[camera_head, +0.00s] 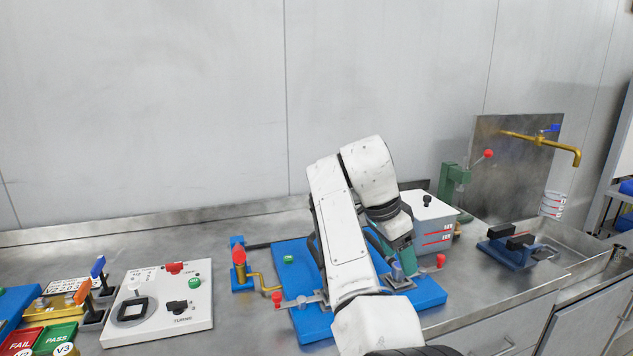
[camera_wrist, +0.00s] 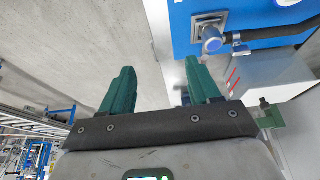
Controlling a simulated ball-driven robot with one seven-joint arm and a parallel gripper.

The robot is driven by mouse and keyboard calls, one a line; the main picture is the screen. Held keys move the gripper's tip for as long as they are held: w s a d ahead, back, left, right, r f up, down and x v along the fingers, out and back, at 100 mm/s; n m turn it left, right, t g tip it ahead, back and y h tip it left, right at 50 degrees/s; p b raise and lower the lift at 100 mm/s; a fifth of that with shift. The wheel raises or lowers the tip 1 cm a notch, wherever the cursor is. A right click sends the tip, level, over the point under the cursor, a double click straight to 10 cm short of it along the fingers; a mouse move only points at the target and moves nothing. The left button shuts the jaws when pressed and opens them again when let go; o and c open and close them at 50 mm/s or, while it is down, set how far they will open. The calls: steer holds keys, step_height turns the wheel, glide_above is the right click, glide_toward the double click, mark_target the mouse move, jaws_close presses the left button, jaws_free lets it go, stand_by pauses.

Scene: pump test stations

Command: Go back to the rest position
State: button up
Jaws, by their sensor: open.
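My gripper (camera_head: 401,252) is at the end of my white arm, which reaches over the bench in the head view. Its green fingers hang above the right part of a blue base plate (camera_head: 428,292), in front of a grey-white tank with red marks (camera_head: 434,236). In the wrist view the two green fingers of my gripper (camera_wrist: 160,82) stand apart with nothing between them. My arm hides the middle of the blue plate.
A white control panel (camera_head: 143,329) with a dial stands left, near orange and blue levers. Red-handled valves (camera_head: 277,300) sit by the plate. A sink with a brass tap (camera_head: 545,141), a green press (camera_head: 451,187) and a blue fixture (camera_head: 507,256) are right. The steel bench behind is partly clear.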

steer(key=s+d+f+n, duration=0.2)
steer(key=s+d+f, duration=0.3)
steer(key=f, duration=0.4)
steer(key=s+d+f+n+y, duration=0.1)
steer(key=s+d+f+n, duration=0.15)
steer(key=s+f, duration=0.45)
steer(key=s+d+f+n, duration=0.2)
steer(key=s+d+f, duration=0.3)
steer(key=f, duration=0.5)
steer(key=s+d+f+n+y+p, duration=0.1)
steer(key=s+f+n, duration=0.15)
steer(key=s, duration=0.45)
steer(key=s+d+f+n, duration=0.1)
steer(key=s+f, duration=0.2)
steer(key=s, duration=0.4)
steer(key=s+a+n+y, duration=0.2)
steer(key=s+a+n, duration=0.1)
steer(key=s, duration=1.4)
steer(key=shift+r+n, duration=0.3)
steer(key=shift+n, duration=0.2)
